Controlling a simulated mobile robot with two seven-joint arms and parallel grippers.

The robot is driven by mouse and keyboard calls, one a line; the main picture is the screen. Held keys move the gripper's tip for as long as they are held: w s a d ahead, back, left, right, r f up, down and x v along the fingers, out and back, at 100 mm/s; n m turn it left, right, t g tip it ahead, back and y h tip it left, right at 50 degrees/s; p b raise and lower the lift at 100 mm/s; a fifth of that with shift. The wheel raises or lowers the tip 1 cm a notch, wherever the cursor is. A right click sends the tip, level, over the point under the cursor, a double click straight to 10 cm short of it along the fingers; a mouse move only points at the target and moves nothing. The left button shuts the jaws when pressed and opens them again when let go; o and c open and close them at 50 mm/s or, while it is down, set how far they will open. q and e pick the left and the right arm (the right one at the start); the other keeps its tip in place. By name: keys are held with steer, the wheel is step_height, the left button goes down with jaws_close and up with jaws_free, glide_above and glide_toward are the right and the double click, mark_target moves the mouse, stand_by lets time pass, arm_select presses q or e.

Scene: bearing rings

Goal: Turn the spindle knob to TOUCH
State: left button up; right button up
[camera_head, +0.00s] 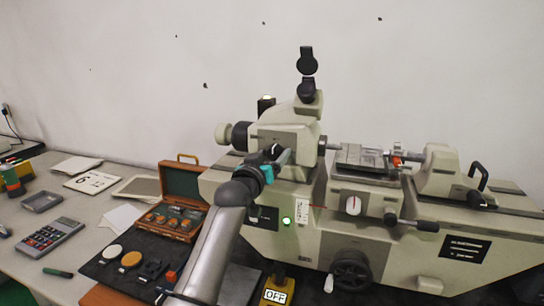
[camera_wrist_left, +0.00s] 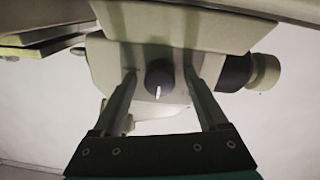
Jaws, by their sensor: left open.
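The spindle knob, a small black round knob with a white pointer mark, shows in the left wrist view (camera_wrist_left: 158,79) on the pale machine head. Its pointer mark points toward the bottom of that view. In the head view my left gripper (camera_head: 277,155) is at the front of the machine head (camera_head: 292,126) and largely hides the knob. In the left wrist view the open fingers of my left gripper (camera_wrist_left: 160,82) are on either side of the knob, with gaps showing. I cannot tell how deep the fingertips reach. No TOUCH lettering is readable. My right gripper is not in view.
A black collar with a pale end cap (camera_head: 223,134) projects left of the head. The measuring machine (camera_head: 300,235) has a lit green lamp (camera_head: 286,221), a white dial (camera_head: 353,205) and a handwheel (camera_head: 351,272). A wooden case (camera_head: 181,180) and calculator (camera_head: 50,237) lie left.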

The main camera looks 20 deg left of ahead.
arm_select(q)
jaws_close()
stand_by(0.4)
steer(key=m+p, duration=0.3)
steer(key=m, duration=0.1)
steer(key=shift+r, duration=0.15)
steer(key=m+p, duration=0.2)
steer(key=m, duration=0.2)
steer(key=shift+p, duration=0.3)
steer(key=m+p, duration=0.1)
steer(key=m, duration=0.3)
steer(key=shift+m+p, duration=0.3)
steer(key=shift+m, duration=0.1)
steer(key=m+p, duration=0.1)
steer(key=m, duration=0.3)
steer(key=shift+m+y, duration=0.3)
